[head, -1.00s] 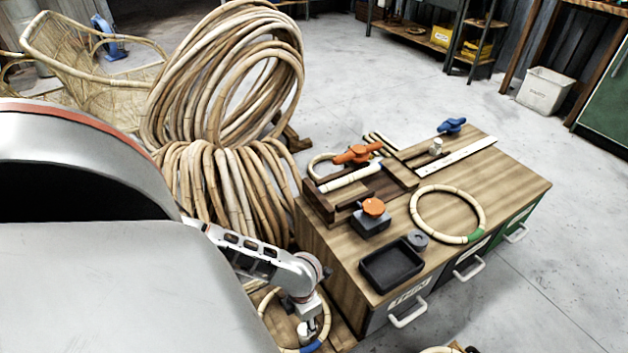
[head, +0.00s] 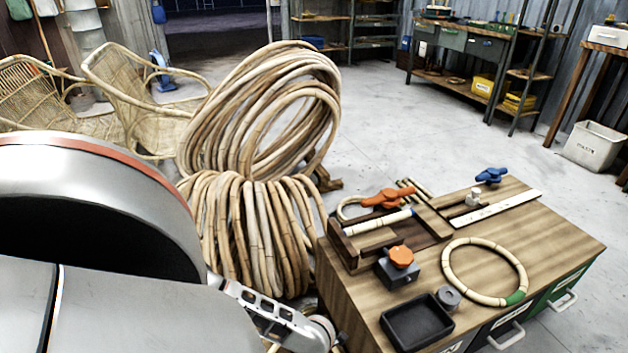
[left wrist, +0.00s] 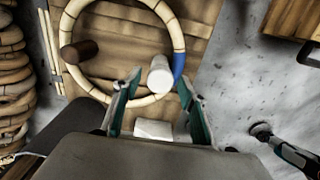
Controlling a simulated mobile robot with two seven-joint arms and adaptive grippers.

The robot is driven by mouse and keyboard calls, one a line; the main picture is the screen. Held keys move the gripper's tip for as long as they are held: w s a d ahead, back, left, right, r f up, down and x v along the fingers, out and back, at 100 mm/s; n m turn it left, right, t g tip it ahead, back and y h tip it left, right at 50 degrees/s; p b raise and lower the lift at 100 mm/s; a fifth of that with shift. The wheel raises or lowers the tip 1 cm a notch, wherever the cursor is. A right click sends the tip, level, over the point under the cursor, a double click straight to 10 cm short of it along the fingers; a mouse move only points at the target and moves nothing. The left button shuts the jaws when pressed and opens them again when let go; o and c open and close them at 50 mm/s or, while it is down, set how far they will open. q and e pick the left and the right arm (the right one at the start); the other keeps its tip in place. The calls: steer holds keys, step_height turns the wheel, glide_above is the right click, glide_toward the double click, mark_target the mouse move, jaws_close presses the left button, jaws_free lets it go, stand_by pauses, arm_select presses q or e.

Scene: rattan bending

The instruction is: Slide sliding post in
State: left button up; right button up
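In the left wrist view, a short white post (left wrist: 160,78) stands on a wooden board (left wrist: 125,32), at the inner edge of a rattan ring (left wrist: 92,8) with a blue band. A dark brown peg (left wrist: 80,54) stands farther left inside the ring. My left gripper (left wrist: 159,80) is open, with its teal-padded fingers on either side of the white post. A gap shows on each side. A white block (left wrist: 153,128) lies between the finger bases. A dark and teal part (left wrist: 290,152) at lower right may be my right gripper; its opening is unclear. Neither gripper shows in the head view.
A wooden workbench (head: 560,238) stands at right with a jig, an orange-knobbed block (head: 398,266), a black tray (head: 416,322) and a green-banded ring (head: 446,268). Rattan coils (head: 250,225) stand left of it. Open floor (head: 400,120) lies behind.

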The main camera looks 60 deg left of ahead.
arm_select(q)
jaws_close()
steer(key=shift+a, duration=0.3)
steer(key=a+b, duration=0.2)
steer(key=a, duration=0.8)
steer(key=shift+w+a, duration=0.25)
steer(key=shift+w, duration=0.05)
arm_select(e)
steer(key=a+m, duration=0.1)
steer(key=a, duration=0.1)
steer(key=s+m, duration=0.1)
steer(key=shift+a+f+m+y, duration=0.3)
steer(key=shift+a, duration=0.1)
arm_select(q)
steer(key=shift+o, duration=1.3)
jaws_free()
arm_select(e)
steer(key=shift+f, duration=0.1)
arm_select(q)
steer(key=shift+w+d, duration=0.1)
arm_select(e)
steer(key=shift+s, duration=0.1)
